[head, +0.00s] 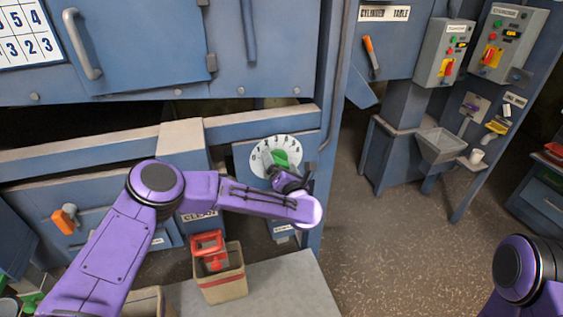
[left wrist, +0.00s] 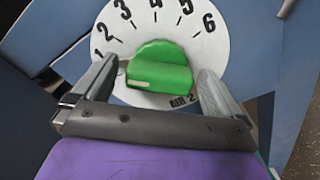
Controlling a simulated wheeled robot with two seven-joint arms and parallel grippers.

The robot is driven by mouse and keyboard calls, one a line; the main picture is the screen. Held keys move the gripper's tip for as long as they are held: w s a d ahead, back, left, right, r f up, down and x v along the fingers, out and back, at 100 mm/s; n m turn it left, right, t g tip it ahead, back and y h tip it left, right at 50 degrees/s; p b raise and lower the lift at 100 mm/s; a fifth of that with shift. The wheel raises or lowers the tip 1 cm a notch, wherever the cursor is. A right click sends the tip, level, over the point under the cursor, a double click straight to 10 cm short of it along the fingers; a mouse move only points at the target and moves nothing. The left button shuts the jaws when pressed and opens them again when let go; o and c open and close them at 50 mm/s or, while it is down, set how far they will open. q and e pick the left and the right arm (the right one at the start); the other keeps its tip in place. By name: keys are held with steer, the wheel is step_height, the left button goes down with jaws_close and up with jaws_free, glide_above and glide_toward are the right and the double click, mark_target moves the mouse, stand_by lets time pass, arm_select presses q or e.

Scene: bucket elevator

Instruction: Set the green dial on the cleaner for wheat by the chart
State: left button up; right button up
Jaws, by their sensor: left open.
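The green dial (head: 281,158) sits on a white round face (head: 262,146) on the cleaner's blue panel. In the left wrist view the green dial (left wrist: 160,68) shows large, with numbers 1 to 6 around its white face (left wrist: 165,22) and "AIR 2" below. A pale mark shows on the dial's left side, below the 1; I cannot tell its exact setting. My left gripper (head: 277,168) is open, its fingers (left wrist: 158,72) on either side of the dial; contact is unclear. The chart (head: 28,33) is cut off at the upper left; its crop names are out of view. My right gripper is out of view.
An orange-handled lever (head: 64,218) is at the left. Control boxes (head: 444,52) and a grey hopper (head: 441,142) are at the right. Open floor (head: 390,250) lies at lower right.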

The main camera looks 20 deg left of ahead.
arm_select(q)
steer(key=c, duration=0.9)
steer(key=shift+w+d+f+m+b, duration=0.1)
steer(key=shift+f+m+b, duration=0.1)
steer(key=shift+m+b, duration=1.1)
steer(key=shift+m, duration=0.5)
steer(key=shift+r+m, duration=0.1)
steer(key=shift+m, duration=0.6)
steer(key=o, duration=0.9)
steer(key=b+v, duration=0.3)
steer(key=v, duration=0.7)
steer(key=shift+s+d, duration=0.2)
steer(key=shift+s, duration=0.05)
